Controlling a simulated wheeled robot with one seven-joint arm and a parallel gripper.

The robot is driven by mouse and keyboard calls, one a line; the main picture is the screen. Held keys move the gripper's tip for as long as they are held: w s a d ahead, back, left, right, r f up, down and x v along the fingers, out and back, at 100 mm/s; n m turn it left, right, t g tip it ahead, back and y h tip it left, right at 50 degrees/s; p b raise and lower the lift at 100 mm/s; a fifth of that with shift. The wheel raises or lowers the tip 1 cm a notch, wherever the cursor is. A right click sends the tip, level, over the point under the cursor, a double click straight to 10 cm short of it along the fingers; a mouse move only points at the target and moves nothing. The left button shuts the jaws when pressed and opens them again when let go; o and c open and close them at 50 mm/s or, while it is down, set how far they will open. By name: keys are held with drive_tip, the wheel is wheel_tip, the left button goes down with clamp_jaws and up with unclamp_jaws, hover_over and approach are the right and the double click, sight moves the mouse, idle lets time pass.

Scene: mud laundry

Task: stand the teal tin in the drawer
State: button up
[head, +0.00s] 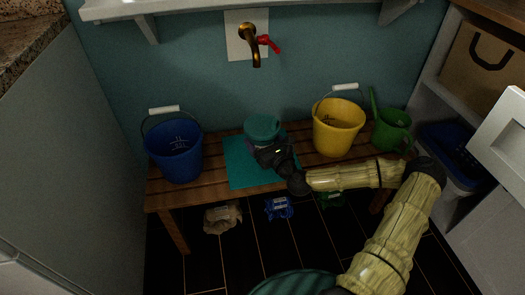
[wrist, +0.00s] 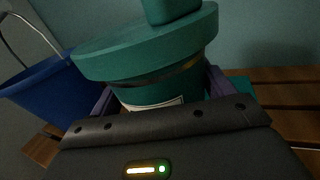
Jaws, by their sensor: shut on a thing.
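The teal tin (head: 262,128) is at the middle of the wooden bench, over a teal mat (head: 237,172). It has a wide teal lid with a knob, and it looks upright in the head view. My gripper (head: 262,148) is shut on the tin from the front. In the wrist view the tin (wrist: 150,60) sits between my two purple fingers, with a pale label partly hidden by the gripper body. I cannot tell whether the tin touches the mat. A white panel (head: 502,130) at the right edge may be a drawer front; no drawer inside shows.
A blue bucket (head: 175,150) stands left on the bench (head: 160,197). A yellow bucket (head: 338,128) and a green watering can (head: 391,130) stand right. A tap (head: 250,40) juts from the wall above the tin. Shelves with a blue bin (head: 447,150) are at right.

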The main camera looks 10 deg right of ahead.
drive_tip(key=shift+f+b, duration=1.2)
drive_tip(key=shift+f, duration=1.15)
drive_tip(key=shift+f, duration=0.1)
drive_tip(key=o, duration=1)
drive_tip(key=shift+f, duration=0.1)
drive_tip(key=shift+o, duration=0.2)
drive_tip(key=shift+r, duration=0.25)
drive_tip(key=p+v, duration=0.3)
drive_tip(key=v, duration=0.9)
drive_tip(key=shift+p, duration=0.3)
